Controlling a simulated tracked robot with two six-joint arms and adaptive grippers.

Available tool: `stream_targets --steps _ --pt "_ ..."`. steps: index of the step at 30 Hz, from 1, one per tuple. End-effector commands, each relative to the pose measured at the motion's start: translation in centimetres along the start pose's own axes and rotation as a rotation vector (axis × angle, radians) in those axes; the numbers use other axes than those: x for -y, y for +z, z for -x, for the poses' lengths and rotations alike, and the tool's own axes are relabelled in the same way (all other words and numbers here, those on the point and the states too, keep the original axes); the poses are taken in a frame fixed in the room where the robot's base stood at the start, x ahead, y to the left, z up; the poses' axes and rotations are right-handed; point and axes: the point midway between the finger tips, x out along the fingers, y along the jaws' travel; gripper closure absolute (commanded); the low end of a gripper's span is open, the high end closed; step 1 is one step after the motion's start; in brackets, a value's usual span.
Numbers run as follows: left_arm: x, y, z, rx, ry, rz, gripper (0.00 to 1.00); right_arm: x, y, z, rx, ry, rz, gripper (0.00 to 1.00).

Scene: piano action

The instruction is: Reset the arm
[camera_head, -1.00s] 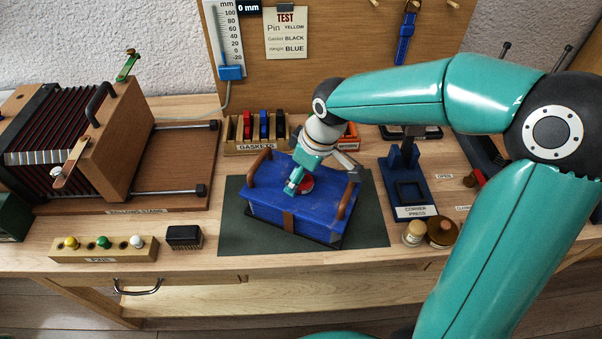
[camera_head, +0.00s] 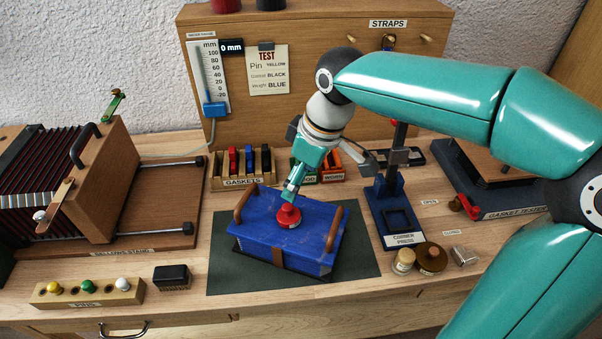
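My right gripper (camera_head: 290,190) reaches in from the right and points down over the blue box (camera_head: 310,242). Its teal fingertips are close together, just above a red knob-shaped piece (camera_head: 289,217) on top of the box. I cannot tell whether they touch it, or whether the fingers are open or shut. The box has brown handles at both ends and rests on a dark green mat (camera_head: 225,280). My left gripper is not in view.
A bellows instrument on a stand (camera_head: 100,180) is at left. A pin block (camera_head: 85,292) and a black brush-like block (camera_head: 172,277) lie in front. The gasket rack (camera_head: 240,182) is behind the box. The corner press (camera_head: 395,225), small jars and gasket tester (camera_head: 490,195) stand at right.

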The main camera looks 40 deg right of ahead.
Motion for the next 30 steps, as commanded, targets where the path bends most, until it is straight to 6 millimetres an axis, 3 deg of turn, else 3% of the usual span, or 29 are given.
stream_targets --steps 19,30 --pt "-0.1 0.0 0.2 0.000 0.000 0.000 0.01 0.0 0.0 0.8 0.001 -0.001 -0.001 0.22" --pt "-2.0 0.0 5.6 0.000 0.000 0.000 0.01 0.0 -1.5 6.2 0.001 -0.001 -0.001 0.22"
